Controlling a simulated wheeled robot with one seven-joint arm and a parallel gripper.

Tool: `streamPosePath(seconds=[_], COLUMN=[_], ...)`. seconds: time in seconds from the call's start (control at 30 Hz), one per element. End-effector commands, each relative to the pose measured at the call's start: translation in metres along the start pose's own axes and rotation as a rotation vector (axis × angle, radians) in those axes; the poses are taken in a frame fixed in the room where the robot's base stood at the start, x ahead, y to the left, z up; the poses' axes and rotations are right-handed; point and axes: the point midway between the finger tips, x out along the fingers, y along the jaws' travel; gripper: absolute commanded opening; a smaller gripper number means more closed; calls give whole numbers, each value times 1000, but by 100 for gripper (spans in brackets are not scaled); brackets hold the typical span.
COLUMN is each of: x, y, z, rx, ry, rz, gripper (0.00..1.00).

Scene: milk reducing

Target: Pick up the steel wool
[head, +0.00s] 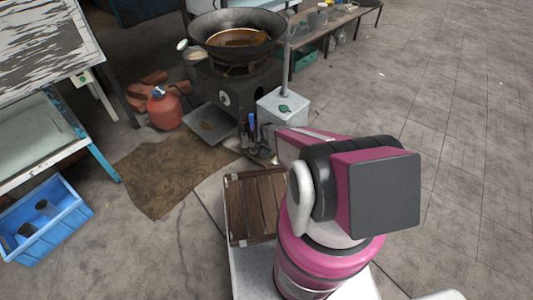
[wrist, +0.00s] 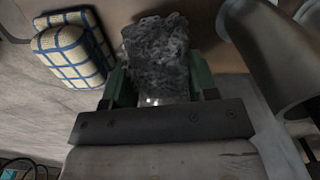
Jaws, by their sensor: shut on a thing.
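The steel wool (wrist: 157,45) is a dark grey, rough clump at the top middle of the wrist view. My gripper (wrist: 158,88) has its green fingers on either side of the clump and is shut on it. The clump sticks out past the fingers. Whether it still touches the surface behind it I cannot tell. In the head view I make out neither the steel wool nor the gripper's fingers; my pink and black arm fills the lower right.
Beside the steel wool, to the left, lie cream sponges with blue grid lines (wrist: 75,50). A dark rounded object (wrist: 270,50) is close on the right. The head view shows a wok (head: 238,35) on a stove, a red canister (head: 164,108), a wooden crate (head: 231,205) and a blue bin (head: 62,228).

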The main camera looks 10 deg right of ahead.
Motion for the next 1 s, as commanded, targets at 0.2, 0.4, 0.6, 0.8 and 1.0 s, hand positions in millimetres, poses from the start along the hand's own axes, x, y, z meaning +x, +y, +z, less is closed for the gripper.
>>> streamPosePath(seconds=[0.2, 0.4, 0.6, 0.8, 1.0], x=[-34, -61, -81, -92, -94], y=[1, -2, -7, -9, -10], z=[16, 59, 94, 112, 117], rx=[-2, -3, -2, -1, 0], ry=[0, 0, 0, 0, 0], rz=[0, 0, 0, 0, 1], gripper=[28, 28, 28, 28, 28])
